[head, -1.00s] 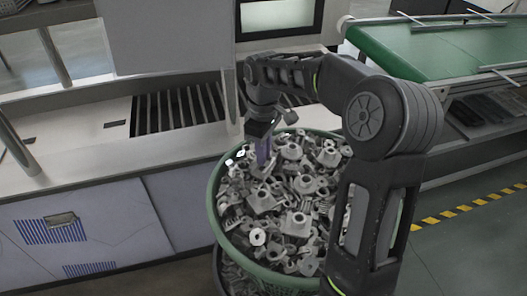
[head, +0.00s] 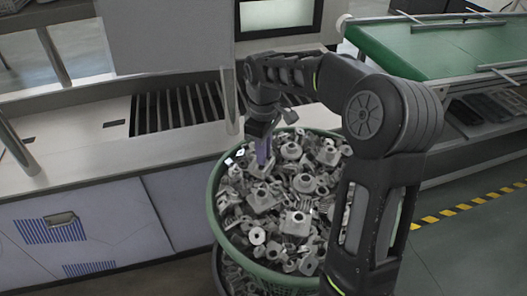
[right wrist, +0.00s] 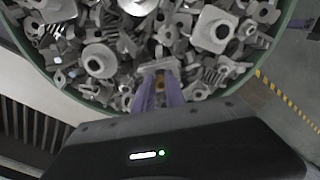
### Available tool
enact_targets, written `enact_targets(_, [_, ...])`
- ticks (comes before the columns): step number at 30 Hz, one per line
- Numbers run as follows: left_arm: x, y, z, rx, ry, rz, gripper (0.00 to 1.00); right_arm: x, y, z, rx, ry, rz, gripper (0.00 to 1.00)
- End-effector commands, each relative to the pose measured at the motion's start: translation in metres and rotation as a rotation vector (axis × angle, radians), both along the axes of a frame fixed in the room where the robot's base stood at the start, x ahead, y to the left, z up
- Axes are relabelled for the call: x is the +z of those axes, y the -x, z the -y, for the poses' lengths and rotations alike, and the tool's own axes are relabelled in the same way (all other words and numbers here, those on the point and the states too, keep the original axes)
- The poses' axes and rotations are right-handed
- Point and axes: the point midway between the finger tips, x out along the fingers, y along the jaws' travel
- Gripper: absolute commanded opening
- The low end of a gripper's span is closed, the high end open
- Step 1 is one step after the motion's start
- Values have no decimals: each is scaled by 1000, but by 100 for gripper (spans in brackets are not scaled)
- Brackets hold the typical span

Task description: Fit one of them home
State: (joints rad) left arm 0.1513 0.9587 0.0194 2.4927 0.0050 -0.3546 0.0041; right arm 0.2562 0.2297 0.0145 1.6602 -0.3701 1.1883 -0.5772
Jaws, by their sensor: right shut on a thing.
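A green-rimmed round basket (head: 214,205) is heaped with grey metal parts (head: 297,222) of several shapes, among them blocks with round collars and finned pieces. My right gripper (head: 263,158) points down at the back left of the heap, its purple fingers among or just above the parts. In the right wrist view the fingers (right wrist: 160,84) are shut on a grey metal part (right wrist: 158,66), of which only an edge shows against the heap. In that view I cannot tell whether it is clear of the parts around it. My left gripper is not in view.
A pale counter (head: 75,150) with a dark slatted opening (head: 180,110) lies left of and behind the basket. A green-topped conveyor (head: 450,50) stands at the back right. Yellow-black floor tape (head: 465,208) marks open floor at right.

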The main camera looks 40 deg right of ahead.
Motion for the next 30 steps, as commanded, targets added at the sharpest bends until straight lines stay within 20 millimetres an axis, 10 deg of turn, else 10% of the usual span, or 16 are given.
enact_targets(17, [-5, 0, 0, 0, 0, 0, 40, -9, 0, 0, 0, 0, -1, 0])
enact_targets(18, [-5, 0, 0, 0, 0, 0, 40, -8, 0, 0, 0, 0, 0, 18])
enact_targets(30, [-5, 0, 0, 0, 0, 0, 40, -8, 0, 0, 0, 0, -1, 41])
